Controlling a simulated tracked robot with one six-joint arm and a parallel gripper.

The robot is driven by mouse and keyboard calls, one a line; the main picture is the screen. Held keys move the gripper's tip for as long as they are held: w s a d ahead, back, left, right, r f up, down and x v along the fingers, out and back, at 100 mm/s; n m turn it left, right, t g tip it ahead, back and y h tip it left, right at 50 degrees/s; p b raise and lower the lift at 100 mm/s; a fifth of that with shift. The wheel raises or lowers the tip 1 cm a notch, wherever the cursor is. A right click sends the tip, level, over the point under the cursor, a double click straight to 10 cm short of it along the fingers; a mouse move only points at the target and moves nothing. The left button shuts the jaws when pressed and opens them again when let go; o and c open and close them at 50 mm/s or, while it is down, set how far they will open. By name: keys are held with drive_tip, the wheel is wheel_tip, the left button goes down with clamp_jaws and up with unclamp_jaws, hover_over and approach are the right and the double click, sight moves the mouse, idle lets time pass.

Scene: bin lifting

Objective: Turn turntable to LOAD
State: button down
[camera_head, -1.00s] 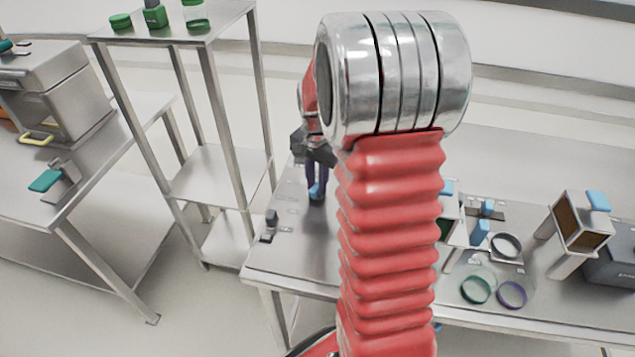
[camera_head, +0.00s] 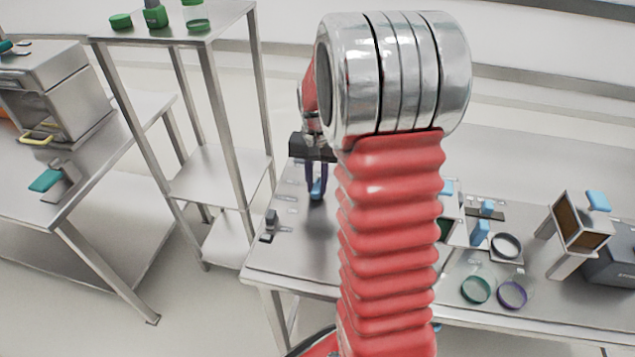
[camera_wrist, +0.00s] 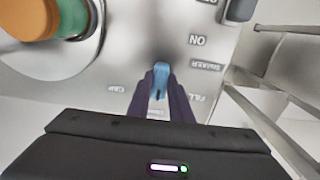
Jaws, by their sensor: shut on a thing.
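A small blue handle (camera_head: 317,188) stands on the metal bench, left of my red arm in the head view. My gripper (camera_head: 316,180) points down and is shut on it. In the wrist view my gripper's dark purple fingers (camera_wrist: 162,92) close on the blue handle (camera_wrist: 163,70). Printed words surround it: CAP to the left, FILL to the right, and a word between the fingers that I cannot read surely. A round grey disc (camera_wrist: 85,55) at the upper left of the wrist view carries an orange and green item (camera_wrist: 70,18). It may be the turntable.
A small dark switch (camera_head: 270,222) stands near the bench's left end; beside it in the wrist view are ON and SHAKER. My arm hides the bench's middle. Ring-topped vessels (camera_head: 476,289) and a box-shaped device (camera_head: 582,222) stand at right. A metal rack (camera_head: 215,172) stands left.

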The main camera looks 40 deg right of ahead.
sight(316, 184)
drive_tip(key=c, duration=1.6)
unclamp_jaws()
drive_tip(key=shift+w, duration=0.1)
drive_tip(key=shift+r, duration=0.1)
wheel_tip(316, 184, up, 14)
drive_tip(key=shift+f, duration=0.2)
drive_tip(key=s+a+r+n+t, duration=0.1)
drive_tip(key=s+a+n+t, duration=0.1)
drive_tip(key=s+a, duration=0.3)
drive_tip(key=s+a+n+t, duration=0.1)
drive_tip(key=s+a+n, duration=0.3)
drive_tip(key=a, duration=0.6)
drive_tip(key=s+a+r+n+t, duration=0.1)
drive_tip(key=s+a+n+t, duration=0.1)
drive_tip(key=s+a, duration=0.5)
drive_tip(key=shift+s+a+r+n+t, duration=0.2)
drive_tip(key=shift+s+r+n+t, duration=0.15)
drive_tip(key=shift+s+n, duration=0.35)
drive_tip(key=shift+w, duration=0.1)
